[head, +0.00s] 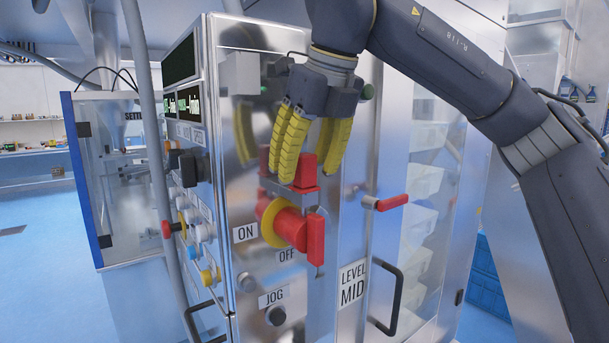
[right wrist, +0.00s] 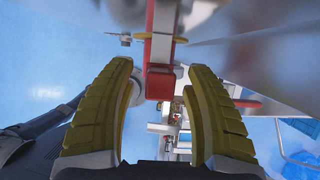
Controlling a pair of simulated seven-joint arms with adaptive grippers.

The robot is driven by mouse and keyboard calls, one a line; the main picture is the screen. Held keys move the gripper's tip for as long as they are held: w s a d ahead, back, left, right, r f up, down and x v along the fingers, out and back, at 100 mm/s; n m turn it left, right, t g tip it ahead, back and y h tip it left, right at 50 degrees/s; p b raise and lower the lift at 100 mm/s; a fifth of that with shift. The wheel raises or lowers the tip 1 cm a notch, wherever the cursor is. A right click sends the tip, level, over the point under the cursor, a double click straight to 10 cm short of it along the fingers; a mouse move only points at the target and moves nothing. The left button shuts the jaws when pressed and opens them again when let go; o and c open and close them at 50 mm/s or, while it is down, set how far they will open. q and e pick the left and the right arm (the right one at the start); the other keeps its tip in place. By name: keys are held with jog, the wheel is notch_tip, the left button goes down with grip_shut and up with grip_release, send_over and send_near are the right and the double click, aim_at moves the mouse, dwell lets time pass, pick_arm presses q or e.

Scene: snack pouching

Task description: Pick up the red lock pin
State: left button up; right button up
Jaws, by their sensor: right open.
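A red upright piece (head: 305,172), which looks like the red lock pin, stands on a grey bracket (head: 288,190) on the machine's front panel. Below it is a red rotary switch (head: 285,222) with a yellow collar and a red tab (head: 316,240) hanging beside it. My right gripper (head: 309,176) is open, its yellow fingers pointing down around the upright piece. In the right wrist view, a red piece (right wrist: 160,83) shows between the open fingers (right wrist: 160,72), with gaps on both sides. I cannot tell its depth between them. My left gripper is not in view.
The steel cabinet (head: 235,90) has knobs and buttons on its left side. A red lever (head: 392,202) and a black door handle (head: 388,300) stick out right of the switch. A grey upright pole (head: 150,130) stands at the left. Blue floor lies beyond.

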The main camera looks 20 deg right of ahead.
jog(key=shift+f, duration=0.1)
jog(key=shift+c, duration=0.2)
jog(key=c, duration=1.1)
notch_tip(320, 180, up, 28)
dwell(0.6)
